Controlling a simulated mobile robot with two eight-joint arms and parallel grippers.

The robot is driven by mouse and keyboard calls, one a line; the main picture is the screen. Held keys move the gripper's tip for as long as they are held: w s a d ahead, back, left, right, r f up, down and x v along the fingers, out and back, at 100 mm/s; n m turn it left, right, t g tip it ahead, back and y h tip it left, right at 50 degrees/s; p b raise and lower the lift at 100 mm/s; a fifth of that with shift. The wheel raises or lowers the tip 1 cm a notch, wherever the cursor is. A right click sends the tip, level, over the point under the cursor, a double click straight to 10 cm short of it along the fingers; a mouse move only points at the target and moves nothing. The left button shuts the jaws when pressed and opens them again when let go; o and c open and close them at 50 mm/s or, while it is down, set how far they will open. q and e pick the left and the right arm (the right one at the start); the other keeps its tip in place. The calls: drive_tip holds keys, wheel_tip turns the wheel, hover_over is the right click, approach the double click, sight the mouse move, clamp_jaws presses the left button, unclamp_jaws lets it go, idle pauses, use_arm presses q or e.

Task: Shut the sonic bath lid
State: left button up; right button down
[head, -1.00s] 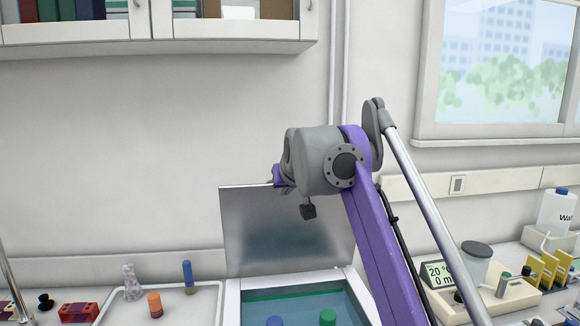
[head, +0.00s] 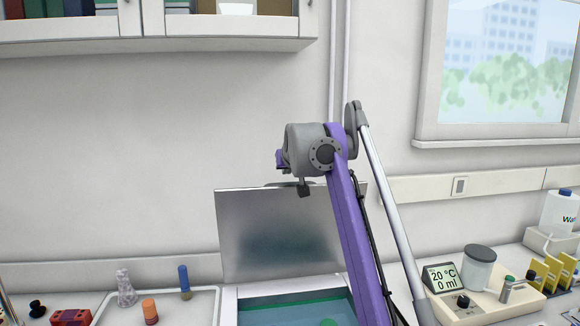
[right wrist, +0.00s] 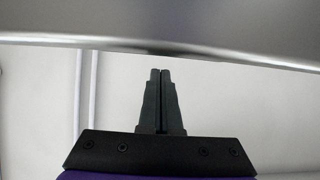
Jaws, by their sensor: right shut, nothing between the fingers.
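The sonic bath (head: 229,308) stands on the bench at the lower middle of the head view, with blue liquid and a green-topped item inside. Its grey metal lid (head: 275,240) stands open, nearly upright, at the bath's back edge. My right arm reaches over the bath, and my right gripper (head: 281,184) is at the lid's top edge, mostly hidden behind it. In the right wrist view my right gripper (right wrist: 160,72) has its fingers together and empty, with the lid (right wrist: 160,18) across the top. I cannot tell whether the fingertips touch it. My left gripper is out of view.
On the right stands a unit with a display (head: 443,277). A wall cabinet (head: 230,27) hangs above; the wall is behind the lid.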

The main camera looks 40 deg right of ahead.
drive_tip(key=s, duration=0.1)
drive_tip(key=s+a+f, duration=0.1)
drive_tip(key=s+b, duration=0.1)
drive_tip(key=shift+s+a+f, duration=0.15)
drive_tip(key=shift+s+a, duration=0.05)
drive_tip(key=shift+a, duration=0.15)
drive_tip(key=shift+s+a, duration=0.1)
drive_tip(key=shift+s, duration=0.2)
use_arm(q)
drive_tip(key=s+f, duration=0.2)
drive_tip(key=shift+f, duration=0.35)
use_arm(e)
drive_tip(key=shift+w, duration=0.25)
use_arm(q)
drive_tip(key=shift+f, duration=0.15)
use_arm(e)
drive_tip(key=shift+s+f, duration=0.15)
